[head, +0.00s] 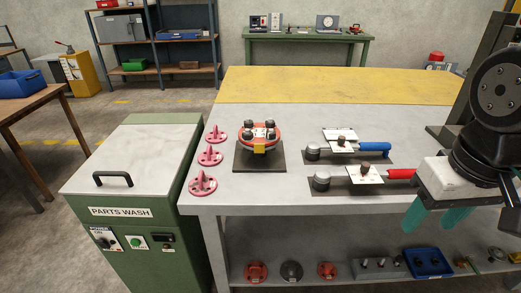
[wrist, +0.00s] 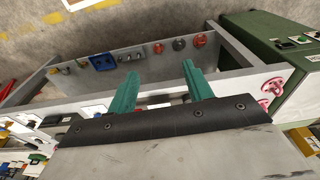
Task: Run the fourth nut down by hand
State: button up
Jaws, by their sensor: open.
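The flanged spool (head: 261,145), orange-red with a yellow tag in front, stands on a dark square plate (head: 240,165) on the bench in the head view. Several dark nuts or stud ends show around its top flange; they are too small to tell which nut is the fourth or how far down each sits. My gripper (head: 436,216) is at the right, over the bench's front edge, far from the spool. Its two teal fingers are apart with nothing between them. The wrist view also shows my open gripper (wrist: 161,68) before the lower shelf; the spool is not visible there.
Several pink spiked pieces (head: 209,156) line the left edge. A green parts washer (head: 140,190) stands at left. The bench's yellow back strip (head: 340,87) is clear.

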aim_at(270, 136)
jog(key=k, duration=1.15)
jog(key=u, duration=0.7)
jog(key=i, duration=1)
jog(key=z, duration=0.6)
jog(key=i, duration=0.6)
jog(key=z, duration=0.65)
jog(key=i, duration=0.55)
